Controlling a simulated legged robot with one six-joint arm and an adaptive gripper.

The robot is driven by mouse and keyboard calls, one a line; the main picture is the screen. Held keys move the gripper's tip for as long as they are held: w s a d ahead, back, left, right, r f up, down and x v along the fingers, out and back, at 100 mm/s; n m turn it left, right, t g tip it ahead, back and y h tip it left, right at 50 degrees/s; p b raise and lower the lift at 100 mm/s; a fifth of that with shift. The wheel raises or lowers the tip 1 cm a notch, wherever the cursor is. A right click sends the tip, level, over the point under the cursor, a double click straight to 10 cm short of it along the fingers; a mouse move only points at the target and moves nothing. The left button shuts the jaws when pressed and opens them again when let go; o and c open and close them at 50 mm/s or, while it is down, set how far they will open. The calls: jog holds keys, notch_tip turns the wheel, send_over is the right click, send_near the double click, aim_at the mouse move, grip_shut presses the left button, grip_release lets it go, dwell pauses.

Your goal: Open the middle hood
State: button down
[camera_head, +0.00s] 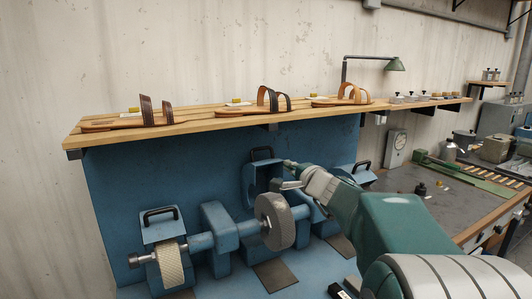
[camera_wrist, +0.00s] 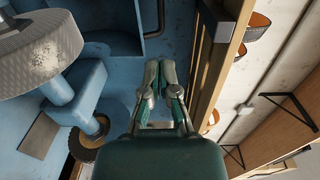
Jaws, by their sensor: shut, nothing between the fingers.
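The grey wheel (camera_wrist: 40,50) is at upper left there, and a blue hollow part, apparently the hood (camera_wrist: 112,22), is at the top.
The left hood (camera_head: 160,230) sits down over a textured roller (camera_head: 170,266). A wooden shelf (camera_head: 215,119) with three sandals runs above the machine. A workbench (camera_head: 440,205) stands at the right.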

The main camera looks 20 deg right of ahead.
aim_at(266, 162)
jog(key=w, duration=1.3)
jog(key=shift+a+f, duration=0.1)
jog(key=shift+f, duration=0.1)
jog(key=shift+w, duration=0.5)
jog(key=w, duration=0.2)
jog(key=shift+w+a+r, duration=0.1)
jog(key=shift+w+r, duration=0.2)
jog(key=shift+w, duration=0.4)
jog(key=shift+s+r, duration=0.1)
jog(key=shift+s, duration=0.05)
